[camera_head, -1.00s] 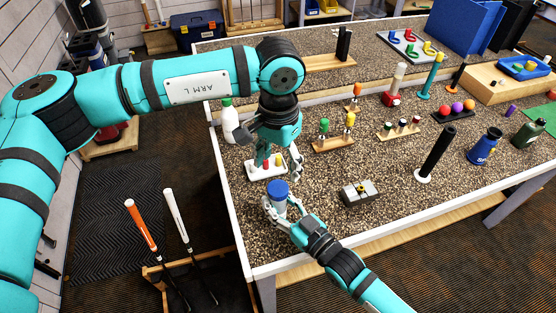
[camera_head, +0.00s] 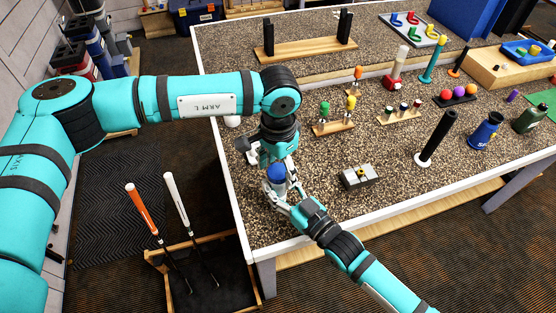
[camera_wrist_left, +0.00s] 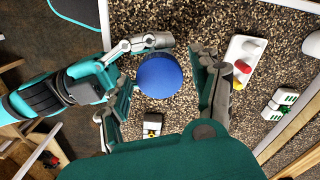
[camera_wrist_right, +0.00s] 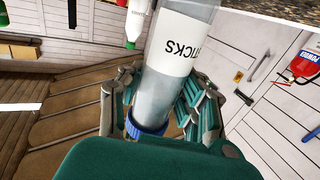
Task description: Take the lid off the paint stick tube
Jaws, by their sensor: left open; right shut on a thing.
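The paint stick tube (camera_wrist_right: 178,45) is clear with a white label that ends in "STICKS" and a blue band at its near end in the right wrist view. My right gripper (camera_head: 284,204) is shut on the tube below its blue lid (camera_head: 277,173). From above, the round lid also shows in the left wrist view (camera_wrist_left: 159,76). My left gripper (camera_wrist_left: 165,66) is open above the tube, one finger on each side of the lid, with visible gaps.
A grey metal block (camera_head: 360,177) sits right of the tube. A white rack (camera_wrist_left: 236,66) with red and yellow pieces lies close to my left gripper's finger. Small wooden racks (camera_head: 333,127) stand behind. The table's white edge (camera_head: 240,215) is close on the left.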

